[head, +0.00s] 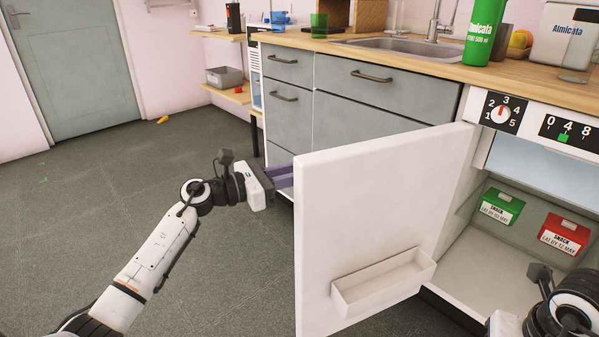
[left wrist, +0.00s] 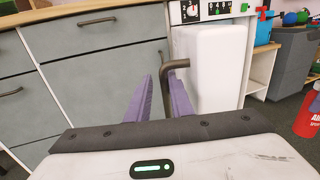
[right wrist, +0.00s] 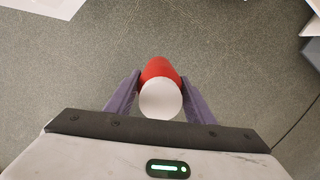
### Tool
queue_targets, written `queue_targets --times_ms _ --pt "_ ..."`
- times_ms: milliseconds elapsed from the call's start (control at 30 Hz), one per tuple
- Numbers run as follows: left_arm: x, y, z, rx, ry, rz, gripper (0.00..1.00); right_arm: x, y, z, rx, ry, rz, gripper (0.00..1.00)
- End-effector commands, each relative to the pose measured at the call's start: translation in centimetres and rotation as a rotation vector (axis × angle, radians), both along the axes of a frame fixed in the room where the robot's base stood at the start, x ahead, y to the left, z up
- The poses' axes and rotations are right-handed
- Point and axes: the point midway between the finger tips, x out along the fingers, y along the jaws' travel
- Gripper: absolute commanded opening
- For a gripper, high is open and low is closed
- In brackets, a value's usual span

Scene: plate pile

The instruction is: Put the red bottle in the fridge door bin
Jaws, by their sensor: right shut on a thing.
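The red bottle (right wrist: 158,68) with its white cap (right wrist: 160,99) is between the fingers of my right gripper (right wrist: 160,80), which is shut on it above the floor. A red lettered bottle shows at the right edge of the left wrist view (left wrist: 308,113). The white fridge door (head: 385,200) stands open; its empty bin (head: 385,290) is low on the inner face. My left gripper (head: 280,177) is at the door's outer side, fingers apart, with the dark door handle (left wrist: 178,64) at them. In the head view only part of my right wrist shows; the bottle is out of view.
Inside the fridge (head: 490,265) are a green snack box (head: 500,206) and a red snack box (head: 565,236) on a shelf. The counter (head: 400,68) above holds a green bottle (head: 484,30) and a sink (head: 410,45). Floor (head: 235,240) left of the door is clear.

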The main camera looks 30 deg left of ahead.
Motion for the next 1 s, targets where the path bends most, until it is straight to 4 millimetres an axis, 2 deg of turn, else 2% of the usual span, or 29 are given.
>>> queue_targets --times_ms 167,400,600,800,1000 --pt "-1.8 1.6 0.0 0.002 0.003 0.01 0.17 0.1 0.0 0.5 0.001 -0.002 0.0 0.0" --pt "-6.1 4.2 0.0 0.003 0.005 0.008 0.17 0.1 0.0 0.9 0.001 -0.002 0.0 0.0" --pt "-8.8 5.8 0.0 0.002 0.003 0.004 0.17 0.1 0.0 1.2 0.001 -0.002 0.0 0.0" --pt "-9.9 6.5 0.1 0.003 0.001 0.002 0.17 0.1 0.0 1.3 0.001 -0.002 0.0 0.0" --pt "-10.0 6.5 0.1 0.003 0.001 0.001 0.17 0.1 0.0 1.2 0.001 -0.002 0.0 0.0"
